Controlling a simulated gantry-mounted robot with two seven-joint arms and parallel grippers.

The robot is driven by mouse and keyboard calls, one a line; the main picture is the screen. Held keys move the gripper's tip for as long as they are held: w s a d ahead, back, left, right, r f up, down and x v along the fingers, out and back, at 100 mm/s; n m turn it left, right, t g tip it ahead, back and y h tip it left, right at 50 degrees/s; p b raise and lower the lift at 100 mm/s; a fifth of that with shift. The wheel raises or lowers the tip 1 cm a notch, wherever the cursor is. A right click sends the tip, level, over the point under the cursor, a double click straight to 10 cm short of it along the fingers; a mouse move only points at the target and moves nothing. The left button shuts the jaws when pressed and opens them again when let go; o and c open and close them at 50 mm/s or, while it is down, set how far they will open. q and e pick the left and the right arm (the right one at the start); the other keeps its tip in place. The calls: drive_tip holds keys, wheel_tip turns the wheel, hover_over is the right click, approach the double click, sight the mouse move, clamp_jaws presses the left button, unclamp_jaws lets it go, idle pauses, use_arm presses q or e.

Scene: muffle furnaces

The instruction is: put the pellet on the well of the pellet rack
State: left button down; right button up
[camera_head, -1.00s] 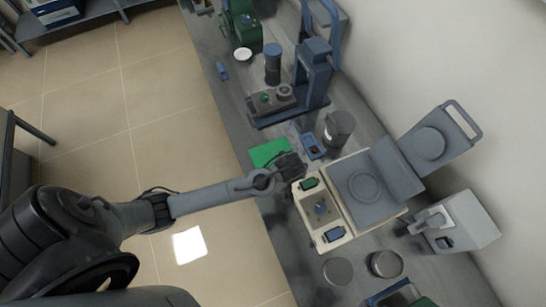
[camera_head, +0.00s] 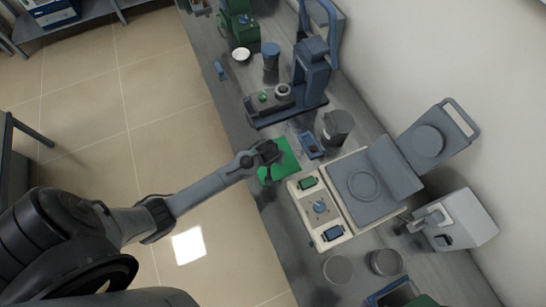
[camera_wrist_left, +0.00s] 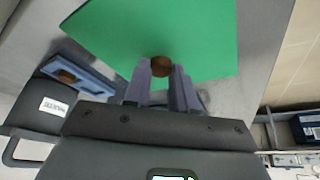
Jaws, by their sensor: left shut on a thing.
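My left gripper (camera_head: 270,153) is over the green mat (camera_head: 287,158). In the left wrist view its fingertips (camera_wrist_left: 161,72) are shut on a small brown round pellet (camera_wrist_left: 161,65). The green mat (camera_wrist_left: 200,30) fills the background behind the pellet there. A blue rack (camera_head: 310,145) lies on the bench just right of the mat. It also shows in the left wrist view (camera_wrist_left: 90,80), with a brown round piece (camera_wrist_left: 66,76) in it. The wells are too small to make out clearly. My right gripper is not in view.
A dark cylindrical jar (camera_head: 337,127) stands right of the rack. A blue-framed press (camera_head: 312,75) stands behind, and a beige-and-grey heating device (camera_head: 345,195) stands in front. The bench's left edge lies close to the mat, with floor beyond.

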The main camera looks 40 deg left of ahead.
use_arm(q)
drive_tip(key=shift+f, duration=0.6)
drive_tip(key=shift+f, duration=0.1)
drive_tip(key=c, duration=0.9)
unclamp_jaws()
